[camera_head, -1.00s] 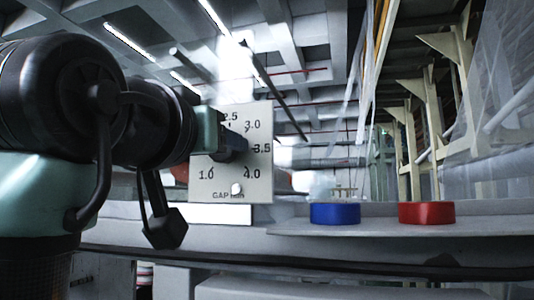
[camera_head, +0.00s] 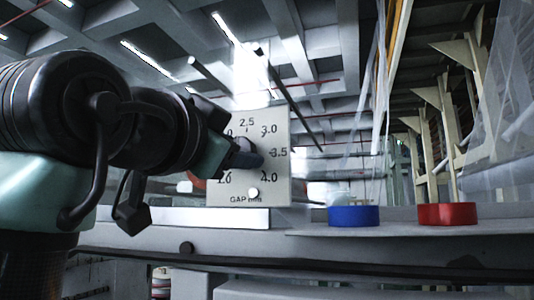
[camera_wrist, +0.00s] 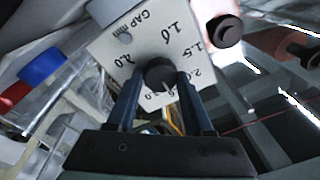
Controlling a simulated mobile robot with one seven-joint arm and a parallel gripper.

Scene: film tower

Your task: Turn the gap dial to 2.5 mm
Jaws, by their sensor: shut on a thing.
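A pale square dial plate marked "GAP mm" (camera_head: 275,190) faces me in the head view, with 2.5 at its top, 3.0 and 3.5 at right and 4.0 at lower right. Its dark gap dial knob (camera_wrist: 160,73) is in the middle of the plate in the wrist view. My gripper (camera_head: 240,155) is shut on the knob, one finger on each side. The fingers hide part of the scale. A pale mark shows at the knob's lower edge in the wrist view, but I cannot tell its exact reading.
A blue disc (camera_head: 354,216) and a red disc (camera_head: 447,214) stand on the grey ledge (camera_head: 400,232) to the right of the plate. In the wrist view a black round knob (camera_wrist: 225,30) is near the plate's edge. Clear sheeting hangs at far right.

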